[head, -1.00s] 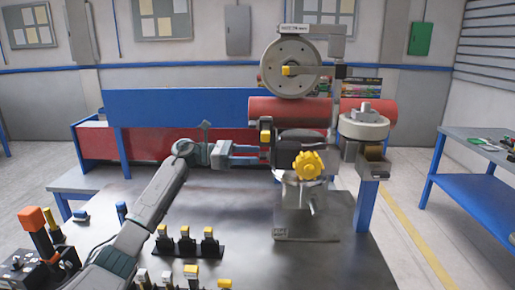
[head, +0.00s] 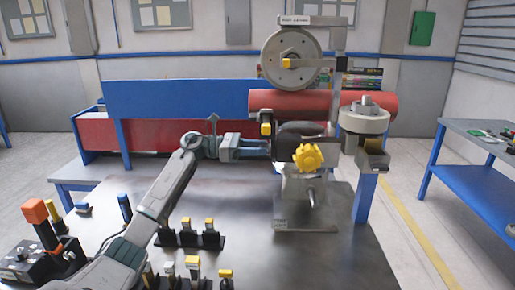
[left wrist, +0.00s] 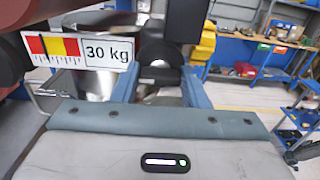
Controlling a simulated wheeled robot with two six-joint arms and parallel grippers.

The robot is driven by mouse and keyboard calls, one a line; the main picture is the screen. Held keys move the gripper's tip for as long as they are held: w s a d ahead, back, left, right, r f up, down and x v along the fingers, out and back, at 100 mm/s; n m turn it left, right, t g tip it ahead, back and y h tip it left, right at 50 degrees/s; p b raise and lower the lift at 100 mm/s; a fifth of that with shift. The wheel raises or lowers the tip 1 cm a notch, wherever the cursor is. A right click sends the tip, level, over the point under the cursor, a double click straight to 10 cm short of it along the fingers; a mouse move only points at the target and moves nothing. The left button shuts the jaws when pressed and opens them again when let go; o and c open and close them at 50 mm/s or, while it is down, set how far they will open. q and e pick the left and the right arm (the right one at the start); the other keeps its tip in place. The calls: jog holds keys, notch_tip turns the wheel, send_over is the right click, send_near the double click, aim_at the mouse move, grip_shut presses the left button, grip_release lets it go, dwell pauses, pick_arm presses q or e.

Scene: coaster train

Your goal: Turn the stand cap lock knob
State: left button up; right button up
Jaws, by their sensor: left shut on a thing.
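A machine stand rises from the dark table, with a yellow lobed knob (head: 308,157) on its front and a grey block (head: 305,185) beneath. My left gripper (head: 264,148) reaches in from the left, beside the stand and left of the yellow knob. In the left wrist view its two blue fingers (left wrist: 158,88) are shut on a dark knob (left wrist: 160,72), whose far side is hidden. In the head view the grip itself is small and partly hidden. I cannot tell for sure that this dark part is the stand cap lock knob. My right gripper is not in view.
A red cylinder (head: 370,106) and a grey wheel (head: 291,58) are above and behind the grip. A 30 kg label plate (left wrist: 80,48) is close left in the wrist view. Yellow-topped clips (head: 210,231) stand on the table. A blue bench (head: 475,180) stands right.

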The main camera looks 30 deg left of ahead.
pick_arm(q)
jog(key=shift+n, duration=0.3)
jog(key=n+p, duration=0.4)
jog(key=n, duration=1.3)
jog(key=shift+w+a+p, duration=0.1)
jog(key=shift+w+p, duration=0.05)
jog(key=shift+p, duration=0.25)
jog(key=shift+n, duration=0.4)
jog(key=o, duration=1)
